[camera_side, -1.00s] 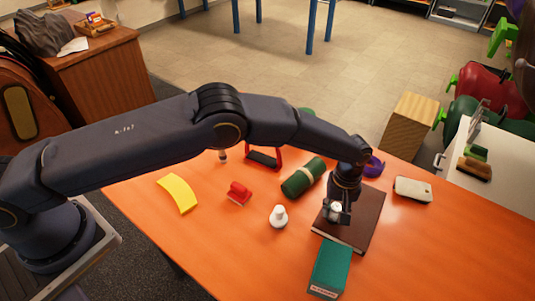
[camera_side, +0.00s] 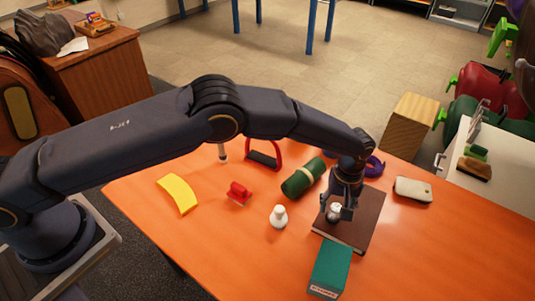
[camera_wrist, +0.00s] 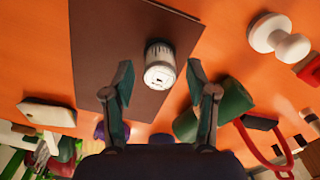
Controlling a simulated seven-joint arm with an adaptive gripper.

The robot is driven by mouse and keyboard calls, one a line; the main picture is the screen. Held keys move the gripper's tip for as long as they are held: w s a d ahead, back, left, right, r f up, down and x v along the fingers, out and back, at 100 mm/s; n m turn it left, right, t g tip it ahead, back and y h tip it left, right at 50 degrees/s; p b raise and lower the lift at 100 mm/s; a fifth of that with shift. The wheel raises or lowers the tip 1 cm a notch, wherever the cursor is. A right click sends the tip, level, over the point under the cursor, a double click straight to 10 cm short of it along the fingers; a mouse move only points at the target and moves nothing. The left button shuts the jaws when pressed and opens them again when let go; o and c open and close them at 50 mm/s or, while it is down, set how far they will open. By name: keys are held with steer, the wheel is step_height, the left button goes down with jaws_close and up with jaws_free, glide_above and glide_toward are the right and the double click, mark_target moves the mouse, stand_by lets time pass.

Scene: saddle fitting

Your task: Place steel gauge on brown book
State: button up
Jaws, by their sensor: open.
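The steel gauge (camera_side: 334,211) is a small silvery cylinder with a pale face. It rests on the brown book (camera_side: 366,218), which lies flat on the orange table. In the wrist view the gauge (camera_wrist: 159,65) stands over the bare brown cover (camera_wrist: 95,40), between and just beyond my fingertips. My gripper (camera_side: 340,208) is open around or just above the gauge. In the wrist view its two fingers (camera_wrist: 160,80) are spread, with a visible gap on each side of the gauge.
A teal box (camera_side: 330,267) lies at the book's near edge. A green roll (camera_side: 303,178), a white knobbed piece (camera_side: 278,217) and a red piece (camera_side: 239,193) lie to the left. A pale rounded block (camera_side: 413,190) is at right. The table's right front is clear.

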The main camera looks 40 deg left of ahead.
mark_target(337, 207)
step_height(337, 207, up, 10)
steer(key=s+a+r+m+t+h, duration=0.1)
steer(key=s+a+r, duration=0.1)
steer(key=a+r, duration=0.75)
steer(key=s+a+r+m+t, duration=0.1)
steer(key=s+a+r, duration=0.1)
steer(key=a+r, duration=0.75)
steer(key=s+a+r+m+t, duration=0.2)
steer(key=s+a+r, duration=0.5)
steer(key=s+a, duration=0.3)
steer(key=s+a+f, duration=0.1)
steer(key=s+a, duration=0.1)
steer(key=s, duration=0.4)
steer(key=s+a+f+m+t+y, duration=0.1)
steer(key=s+a+f, duration=0.1)
steer(key=s, duration=0.4)
steer(key=shift+a+f+t, duration=0.15)
steer(key=shift+a+t, duration=0.15)
steer(key=shift+a, duration=0.15)
